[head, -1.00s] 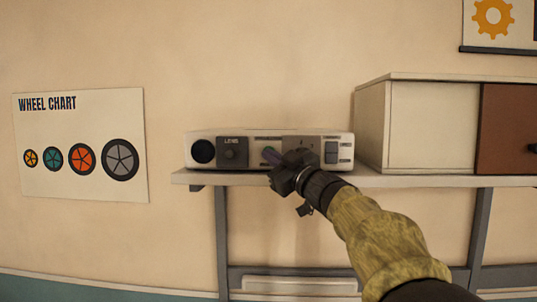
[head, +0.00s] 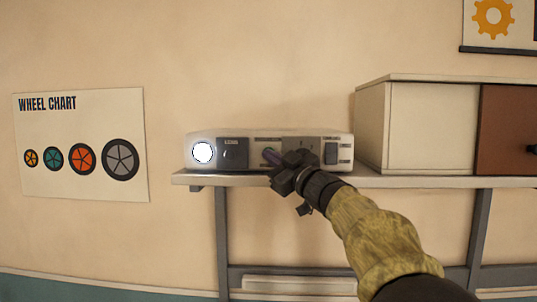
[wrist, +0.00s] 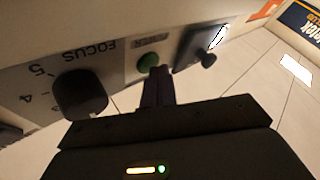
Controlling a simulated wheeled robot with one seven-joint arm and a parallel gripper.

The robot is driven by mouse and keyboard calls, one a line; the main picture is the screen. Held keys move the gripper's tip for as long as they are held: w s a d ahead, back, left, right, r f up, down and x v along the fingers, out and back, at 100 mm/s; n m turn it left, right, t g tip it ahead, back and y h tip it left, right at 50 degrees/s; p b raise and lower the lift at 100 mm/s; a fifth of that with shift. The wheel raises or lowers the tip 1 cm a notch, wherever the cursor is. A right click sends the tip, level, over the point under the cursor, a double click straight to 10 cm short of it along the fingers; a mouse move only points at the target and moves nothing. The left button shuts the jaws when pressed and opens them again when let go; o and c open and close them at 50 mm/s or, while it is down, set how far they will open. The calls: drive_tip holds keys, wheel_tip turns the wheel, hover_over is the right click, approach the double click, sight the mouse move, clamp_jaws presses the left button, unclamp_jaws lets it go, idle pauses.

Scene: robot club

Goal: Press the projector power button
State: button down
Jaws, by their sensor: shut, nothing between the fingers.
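The white projector (head: 270,134) sits on a wall shelf in the head view, and its round lens (head: 203,152) glows white at the left end. In the wrist view, which looks upside down, a green round power button (wrist: 148,62) is on its front under a small label. My gripper (head: 268,153) is at the middle of the projector's front. Its dark fingers (wrist: 158,74) are shut and empty, with the tips at the edge of the button. I cannot tell if they touch it. In the head view my gripper hides the button.
A black focus knob (wrist: 80,93) and a dark lens panel with a small knob (wrist: 208,60) flank the button. A cabinet (head: 430,125) stands on the shelf (head: 420,181) to the right. A wheel chart (head: 80,145) hangs on the wall at left.

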drive_tip(key=shift+s, duration=0.35)
drive_tip(key=shift+f, duration=0.1)
drive_tip(key=s+b, duration=0.2)
drive_tip(key=s, duration=0.4)
drive_tip(key=shift+a+b, duration=0.15)
drive_tip(key=shift+b, duration=0.25)
idle(0.3)
